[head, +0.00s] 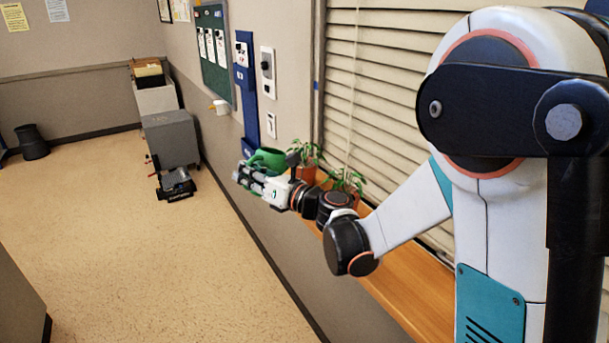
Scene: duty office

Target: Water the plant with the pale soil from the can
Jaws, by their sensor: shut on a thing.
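The green can (268,157) is small in the head view, just behind and above my gripper. My gripper (248,178) is at the far end of my outstretched arm and is shut on the can; the exact grip point is hard to see. One potted plant (307,155) in a reddish pot stands on the wooden sill, just right of the can. A second potted plant (347,180) is nearer, partly hidden behind my arm. The soil in both pots is too small or hidden, so I cannot tell which is pale.
The wooden sill (412,292) runs along the wall under closed blinds (385,85). A blue wall panel (246,90) and a white wall box (268,72) are behind the can. A grey cabinet (170,138) stands farther back. The floor (150,245) to the left is open.

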